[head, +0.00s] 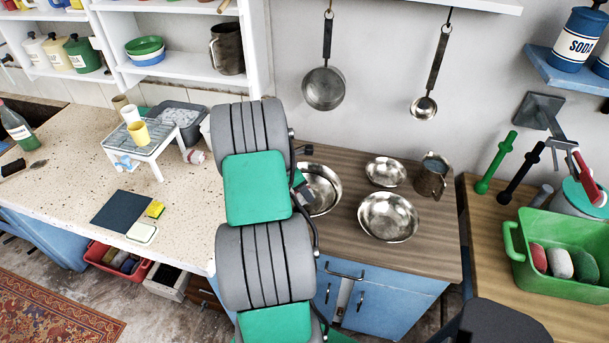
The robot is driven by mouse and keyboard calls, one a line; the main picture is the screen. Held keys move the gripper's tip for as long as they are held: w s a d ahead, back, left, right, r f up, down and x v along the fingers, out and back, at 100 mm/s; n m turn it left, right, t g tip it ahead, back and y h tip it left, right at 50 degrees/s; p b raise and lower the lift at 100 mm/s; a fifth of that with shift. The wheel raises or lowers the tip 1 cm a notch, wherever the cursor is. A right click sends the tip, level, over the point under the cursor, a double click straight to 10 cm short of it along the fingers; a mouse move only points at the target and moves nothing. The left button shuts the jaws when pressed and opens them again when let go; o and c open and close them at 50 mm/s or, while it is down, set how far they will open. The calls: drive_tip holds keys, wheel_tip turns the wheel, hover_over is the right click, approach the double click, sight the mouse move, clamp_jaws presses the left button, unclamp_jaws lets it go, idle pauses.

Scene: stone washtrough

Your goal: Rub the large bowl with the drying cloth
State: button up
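Three shiny metal bowls stand on the brown wooden counter. A wide bowl (388,218) is at the front right and looks empty. A small bowl (385,171) is behind it. Another wide bowl (328,192) is at the left, partly hidden by my arm, so I cannot tell which wide bowl is larger. My grey and green arm covers the middle of the view. A small dark part at its end, probably my gripper (300,184), shows at the left bowl's edge; its fingers are hidden. I cannot make out a drying cloth for certain; a dark flat rectangle (121,211) lies on the speckled counter.
A pan (324,88) and a ladle (424,106) hang above. A small rack (142,143) with cups stands at the left. A green basin (560,262) is at the right. The wooden counter's front right is clear.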

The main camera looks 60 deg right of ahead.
drive_tip(key=shift+r+p, duration=1.4)
drive_tip(key=shift+r, duration=0.75)
drive_tip(key=shift+w, duration=0.1)
